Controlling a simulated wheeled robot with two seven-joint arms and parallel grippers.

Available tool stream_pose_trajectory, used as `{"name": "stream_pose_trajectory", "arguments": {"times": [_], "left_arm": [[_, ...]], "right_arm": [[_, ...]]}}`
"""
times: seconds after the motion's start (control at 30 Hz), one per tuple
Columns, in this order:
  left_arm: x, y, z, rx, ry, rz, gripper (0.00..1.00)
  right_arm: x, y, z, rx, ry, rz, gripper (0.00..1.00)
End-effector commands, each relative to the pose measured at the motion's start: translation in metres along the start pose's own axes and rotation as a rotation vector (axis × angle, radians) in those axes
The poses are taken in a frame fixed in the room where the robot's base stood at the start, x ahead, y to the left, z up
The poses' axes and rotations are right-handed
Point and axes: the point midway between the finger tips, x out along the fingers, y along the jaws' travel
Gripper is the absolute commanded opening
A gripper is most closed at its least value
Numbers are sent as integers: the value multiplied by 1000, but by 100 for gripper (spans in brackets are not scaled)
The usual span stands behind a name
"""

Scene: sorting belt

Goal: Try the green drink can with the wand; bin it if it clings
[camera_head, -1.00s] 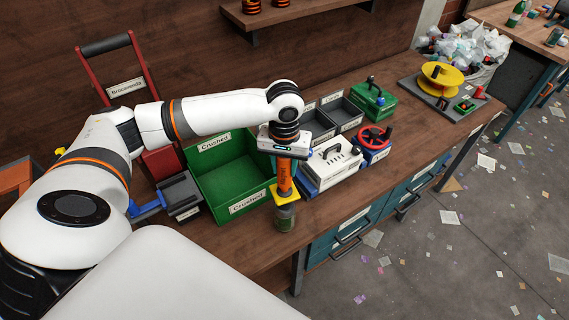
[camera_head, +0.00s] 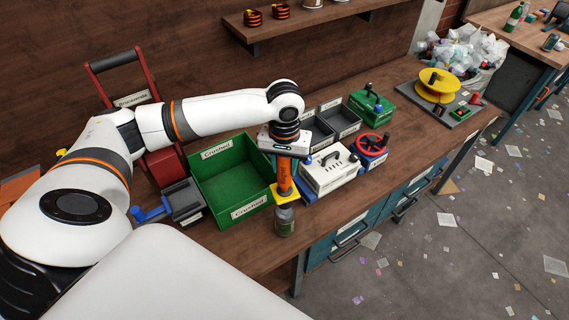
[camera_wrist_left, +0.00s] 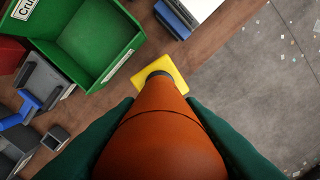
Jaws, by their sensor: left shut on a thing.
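My left gripper (camera_head: 285,153) is shut on the wand (camera_head: 284,178), an orange handle with a yellow plate at its lower end. The wand points down; its handle fills the middle of the left wrist view (camera_wrist_left: 160,135), with the yellow plate (camera_wrist_left: 178,68) beyond. The drink can (camera_head: 285,223), dull grey-green, is upright directly under the plate and appears to touch it. I cannot tell whether it hangs or stands on the bench. The plate hides the can in the wrist view. My right gripper is not in view.
The green "Crushed" bin (camera_head: 205,184) is just left of the wand. A white box (camera_head: 331,172) and a red wheel (camera_head: 371,144) stand to the right. A grey crusher-like device with a blue handle (camera_head: 150,214) is left of the bin. The bench's front edge is close.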

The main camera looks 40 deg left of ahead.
Motion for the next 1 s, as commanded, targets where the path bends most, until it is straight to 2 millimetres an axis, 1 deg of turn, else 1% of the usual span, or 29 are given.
{"name": "stream_pose_trajectory", "arguments": {"times": [0.07, 0.5, 1.0], "left_arm": [[-7, 0, 0, 0, -1, -2, 6], [-26, 0, 1, -1, -2, -2, 6], [-28, 0, 0, 0, -1, -1, 6]], "right_arm": [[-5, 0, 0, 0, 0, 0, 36], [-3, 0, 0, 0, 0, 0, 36], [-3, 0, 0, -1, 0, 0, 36]]}}
